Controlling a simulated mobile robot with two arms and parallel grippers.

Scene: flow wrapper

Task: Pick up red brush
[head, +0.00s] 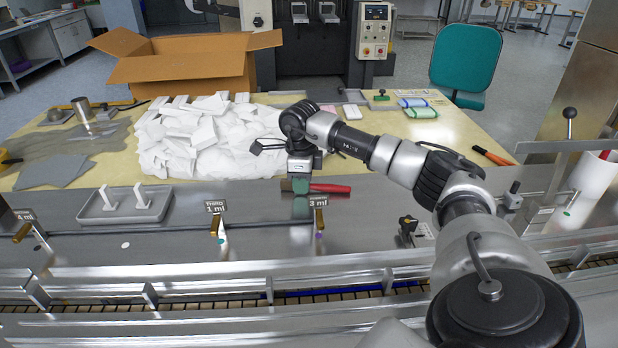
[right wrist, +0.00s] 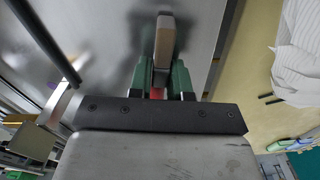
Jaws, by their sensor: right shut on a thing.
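The red brush (head: 331,188) is at the metal machine top, its red handle pointing right and its tan end showing just left of my right gripper (head: 301,187). The green fingers are shut around the brush between its tan end and handle. In the right wrist view the brush's tan end (right wrist: 164,38) sticks out beyond the green fingers of my right gripper (right wrist: 168,80), with a bit of red between them. I cannot tell whether the brush touches the surface or is slightly raised. My left gripper is not in view.
A grey tray (head: 125,213) with two white upright pieces stands at the left. A heap of white packets (head: 205,140) lies behind the gripper, before a cardboard box (head: 180,65). Small labelled posts (head: 318,215) stand along the front slot. A conveyor with rails runs nearest me.

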